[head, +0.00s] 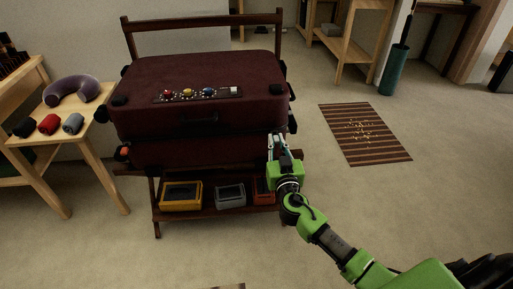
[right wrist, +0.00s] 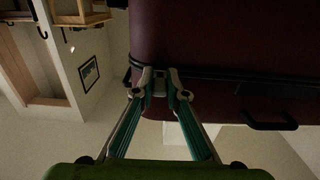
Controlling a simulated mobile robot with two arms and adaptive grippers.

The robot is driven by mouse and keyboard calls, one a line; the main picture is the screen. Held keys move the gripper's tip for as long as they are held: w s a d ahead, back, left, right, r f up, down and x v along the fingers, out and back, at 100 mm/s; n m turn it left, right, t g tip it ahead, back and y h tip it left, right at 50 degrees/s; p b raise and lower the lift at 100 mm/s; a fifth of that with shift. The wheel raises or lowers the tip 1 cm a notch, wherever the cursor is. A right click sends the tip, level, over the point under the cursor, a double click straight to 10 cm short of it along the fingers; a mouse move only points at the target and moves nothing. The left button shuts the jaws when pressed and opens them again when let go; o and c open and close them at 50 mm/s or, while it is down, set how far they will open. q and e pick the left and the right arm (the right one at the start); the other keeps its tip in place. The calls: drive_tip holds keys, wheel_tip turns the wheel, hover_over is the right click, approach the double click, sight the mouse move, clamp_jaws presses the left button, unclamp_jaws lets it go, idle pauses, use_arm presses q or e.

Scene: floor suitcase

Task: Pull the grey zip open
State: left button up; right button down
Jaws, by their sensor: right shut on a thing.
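A dark red suitcase (head: 190,82) lies flat on a wooden rack, with a seam along its front side. My right gripper (head: 278,138) is at the suitcase's front right corner. In the right wrist view, the fingers (right wrist: 160,78) are closed around a small grey piece (right wrist: 159,86) at the seam, which looks like the grey zip's puller. The fingers cover most of it. The dark zip line (right wrist: 225,76) runs along the suitcase side (right wrist: 230,35) from there. My left gripper is not in view.
A small orange piece (head: 124,153) sits at the suitcase's left end. A panel (head: 215,94) with coloured knobs lies on top. Yellow (head: 182,208), grey and orange boxes stand on the lower shelf. A wooden bench (head: 55,140) is at left. The floor at right is clear around a striped mat (head: 372,148).

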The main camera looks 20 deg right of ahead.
drive_tip(key=shift+s+d+f, duration=0.1)
drive_tip(key=shift+s+d, duration=0.1)
drive_tip(key=shift+d, duration=0.55)
drive_tip(key=c, duration=2)
unclamp_jaws()
drive_tip(key=shift+s+d, duration=0.1)
drive_tip(key=shift+d, duration=0.1)
drive_tip(key=shift+a, duration=0.1)
drive_tip(key=shift+s+a, duration=0.1)
drive_tip(key=shift+s, duration=0.05)
drive_tip(key=v, duration=1.1)
drive_tip(key=shift+s, duration=0.35)
